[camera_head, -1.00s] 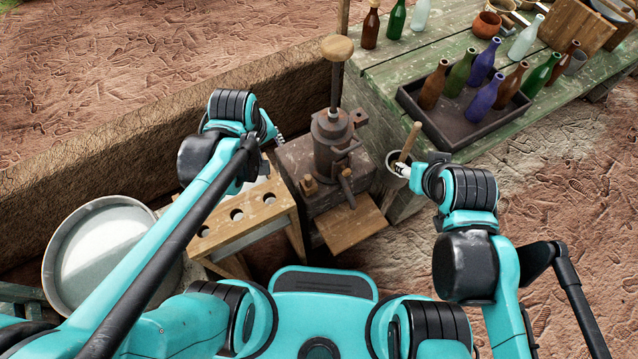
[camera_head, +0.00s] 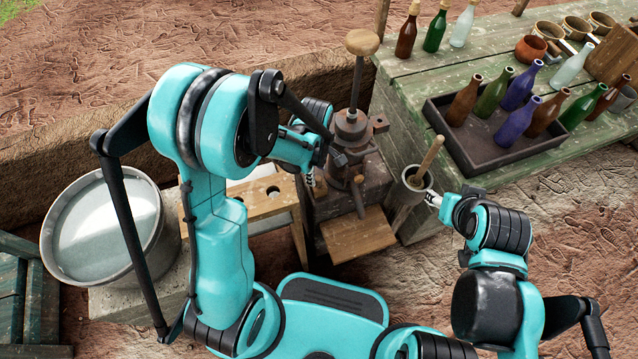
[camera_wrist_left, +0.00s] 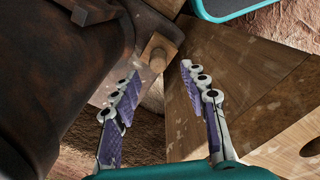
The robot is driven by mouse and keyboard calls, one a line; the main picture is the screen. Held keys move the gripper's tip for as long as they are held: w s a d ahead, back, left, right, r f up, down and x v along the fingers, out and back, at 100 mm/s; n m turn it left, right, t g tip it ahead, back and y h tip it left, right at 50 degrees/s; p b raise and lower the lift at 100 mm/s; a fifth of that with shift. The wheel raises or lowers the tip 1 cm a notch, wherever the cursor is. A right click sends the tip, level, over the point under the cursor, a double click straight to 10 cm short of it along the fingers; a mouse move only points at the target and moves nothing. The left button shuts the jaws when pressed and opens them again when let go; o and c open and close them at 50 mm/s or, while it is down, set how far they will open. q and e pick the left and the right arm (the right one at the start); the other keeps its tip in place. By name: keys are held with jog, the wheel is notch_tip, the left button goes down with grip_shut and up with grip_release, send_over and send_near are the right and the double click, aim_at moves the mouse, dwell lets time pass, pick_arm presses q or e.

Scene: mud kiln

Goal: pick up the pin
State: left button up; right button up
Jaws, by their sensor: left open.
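The pin (camera_wrist_left: 157,50) is a short wooden peg standing on the metal base of the press, seen in the left wrist view just beyond my fingertips. My left gripper (camera_wrist_left: 158,78) is open and empty, with its two fingers apart on either side of the line to the pin. In the head view my left gripper (camera_head: 311,178) is low beside the press; I cannot make out the pin clearly there behind it. My right gripper (camera_head: 433,199) is beside the mortar with the pestle; its fingers are too small to judge.
The dark press (camera_head: 350,130) stands close beside my left gripper. A wooden stand with holes (camera_head: 262,204) is to its left. A mortar (camera_head: 413,180) is near my right gripper. A tray (camera_head: 470,160) of bottles stands on the green table (camera_head: 415,85). A metal basin (camera_head: 105,225) is at left.

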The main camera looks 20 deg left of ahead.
pick_arm(q)
jog(key=f, duration=0.1)
jog(key=f+b, duration=0.2)
jog(key=f, duration=0.1)
jog(key=shift+d, duration=0.35)
jog(key=shift+c, duration=0.9)
grip_shut()
notch_tip(320, 180, up, 11)
jog(key=p, duration=0.6)
notch_tip(320, 180, up, 5)
jog(key=p, duration=0.4)
send_over(319, 178)
jog(key=shift+a+b, duration=0.1)
jog(key=shift+b, duration=0.2)
